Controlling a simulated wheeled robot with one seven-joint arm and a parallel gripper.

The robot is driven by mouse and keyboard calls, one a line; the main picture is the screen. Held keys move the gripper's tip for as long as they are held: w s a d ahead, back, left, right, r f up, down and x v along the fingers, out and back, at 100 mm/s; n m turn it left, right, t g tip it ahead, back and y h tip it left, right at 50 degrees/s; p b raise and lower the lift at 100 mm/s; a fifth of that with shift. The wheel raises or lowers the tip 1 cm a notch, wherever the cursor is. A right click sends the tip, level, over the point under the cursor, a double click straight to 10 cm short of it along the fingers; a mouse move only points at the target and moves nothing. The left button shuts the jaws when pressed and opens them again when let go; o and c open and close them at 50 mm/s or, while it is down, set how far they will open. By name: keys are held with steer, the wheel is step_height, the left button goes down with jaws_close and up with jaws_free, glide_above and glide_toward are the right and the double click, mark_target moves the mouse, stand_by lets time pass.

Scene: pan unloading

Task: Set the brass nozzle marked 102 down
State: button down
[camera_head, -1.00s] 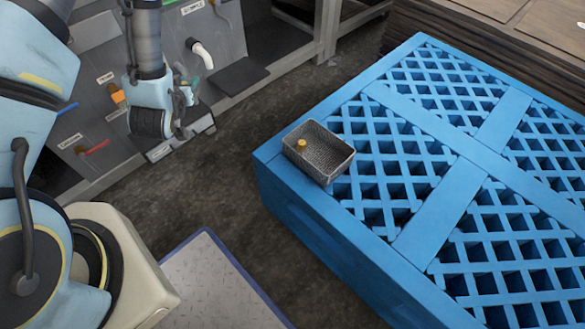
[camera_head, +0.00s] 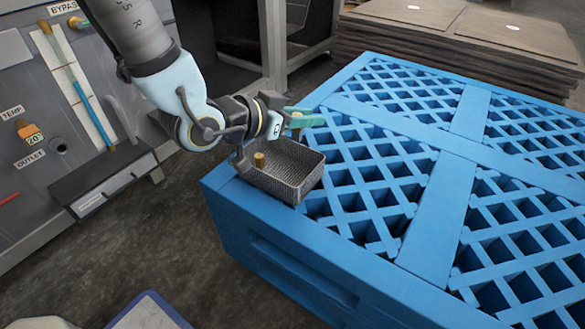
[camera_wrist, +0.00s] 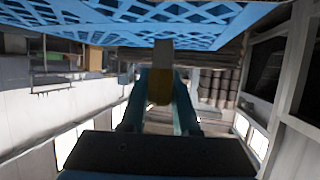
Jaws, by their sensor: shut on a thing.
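A brass nozzle (camera_head: 297,122) is held between the teal fingers of my gripper (camera_head: 307,117). The held nozzle also shows in the wrist view (camera_wrist: 160,88), upright between the two fingers of my gripper (camera_wrist: 160,100). No number can be read on it. My gripper is above the far edge of a grey metal pan (camera_head: 290,187) in the head view. A second brass nozzle (camera_head: 259,160) stands inside the pan, apart from the gripper.
The pan rests on the near left corner of a blue lattice pallet (camera_head: 430,235). Much of the pallet top is clear. A grey panel (camera_head: 40,150) with labels and a gauge stands at the left. Stacked brown boards (camera_head: 470,40) lie behind the pallet.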

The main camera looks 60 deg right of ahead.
mark_target(315, 153)
step_height(315, 153, down, 9)
steer(key=b, duration=0.3)
steer(key=shift+r+b, duration=0.2)
steer(key=shift+b, duration=0.1)
steer(key=shift+f, duration=0.1)
steer(key=shift+f+b, duration=0.5)
steer(key=shift+f, duration=0.05)
steer(key=c, duration=0.9)
jaws_free()
